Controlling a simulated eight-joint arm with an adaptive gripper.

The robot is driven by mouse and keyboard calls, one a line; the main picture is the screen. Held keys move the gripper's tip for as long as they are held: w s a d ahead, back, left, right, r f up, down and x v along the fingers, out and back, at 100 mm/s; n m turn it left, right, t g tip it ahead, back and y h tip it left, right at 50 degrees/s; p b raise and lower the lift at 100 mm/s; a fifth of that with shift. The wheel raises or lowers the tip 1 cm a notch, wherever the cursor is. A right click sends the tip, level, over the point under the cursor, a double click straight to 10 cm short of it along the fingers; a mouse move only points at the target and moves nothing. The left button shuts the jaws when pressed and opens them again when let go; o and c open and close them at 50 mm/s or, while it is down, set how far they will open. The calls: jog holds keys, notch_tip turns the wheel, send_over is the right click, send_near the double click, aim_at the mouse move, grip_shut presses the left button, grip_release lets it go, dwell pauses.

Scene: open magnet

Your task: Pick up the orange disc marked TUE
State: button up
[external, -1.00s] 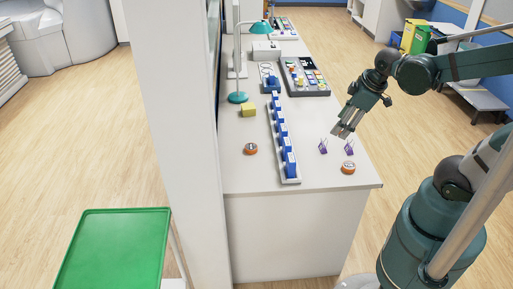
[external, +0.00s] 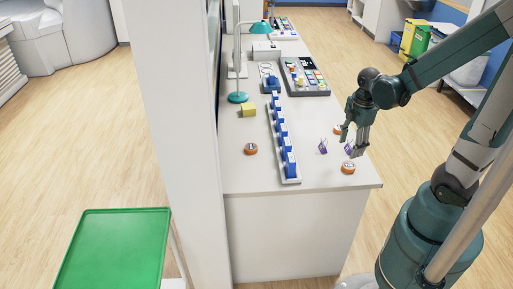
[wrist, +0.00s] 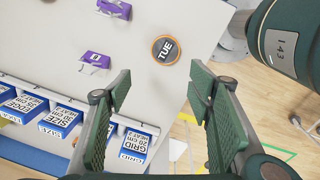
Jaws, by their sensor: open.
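The orange-rimmed disc marked TUE (wrist: 166,49) lies flat on the white table, with a dark grey top in the wrist view. By its place near the purple clips, it matches the front right disc (external: 348,167) in the external view, where its label is too small to read. My gripper (external: 350,143) points down above the right side of the table, a little behind that disc. In the wrist view my gripper (wrist: 160,88) has its fingers wide apart with nothing between them. The disc shows just beyond the fingertips.
Two purple clips (external: 323,147) (wrist: 95,60) stand beside the disc. Other orange discs lie at left (external: 251,148) and behind my gripper (external: 338,128). A row of blue boxes (external: 290,165) runs along the table. The table's front edge is close to the disc.

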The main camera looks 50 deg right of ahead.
aim_at(348, 165)
jog(key=shift+s+d+f+n+g, duration=0.15)
jog(key=shift+s+d+f+n, duration=0.1)
jog(key=shift+f, duration=0.25)
jog(key=shift+s+d+f+n+g, duration=0.1)
jog(key=shift+s+d+f+n, duration=0.15)
jog(key=shift+f, duration=0.2)
jog(key=shift+s+d+f+n+g, duration=0.1)
jog(key=shift+d+f+n+g, duration=0.15)
jog(key=shift+f, duration=0.25)
jog(key=shift+a+f, duration=0.1)
jog(key=shift+f+b, duration=0.6)
jog(key=shift+f, duration=0.6)
jog(key=shift+w+f+b, duration=0.15)
jog(key=shift+f+b, duration=1)
jog(key=shift+f, duration=1.45)
jog(key=c, duration=1)
